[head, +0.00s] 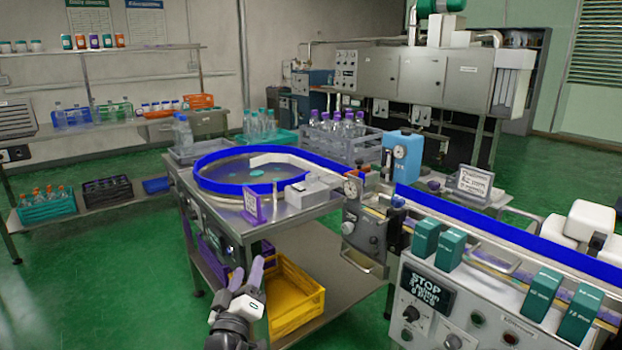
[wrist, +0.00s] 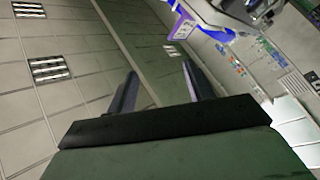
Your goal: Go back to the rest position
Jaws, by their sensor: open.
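My gripper (head: 252,272) is low in the middle of the head view, with purple-grey fingers pointing up. It is open and holds nothing. It appears in front of the steel table (head: 318,208) and left of the yellow crate (head: 297,318). In the wrist view the two fingers (wrist: 158,85) stand apart with nothing between them. That view looks up past the fingers at ceiling panels and lights, with the purple sign and blue rim at the top.
The sleeve machine (head: 450,310) with green blocks and a STOP sign stands at the right. A round blue-rimmed turntable (head: 212,190) sits on the steel table. Shelves (head: 105,50) with bottles line the left wall. Green floor (head: 90,290) is clear at the left.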

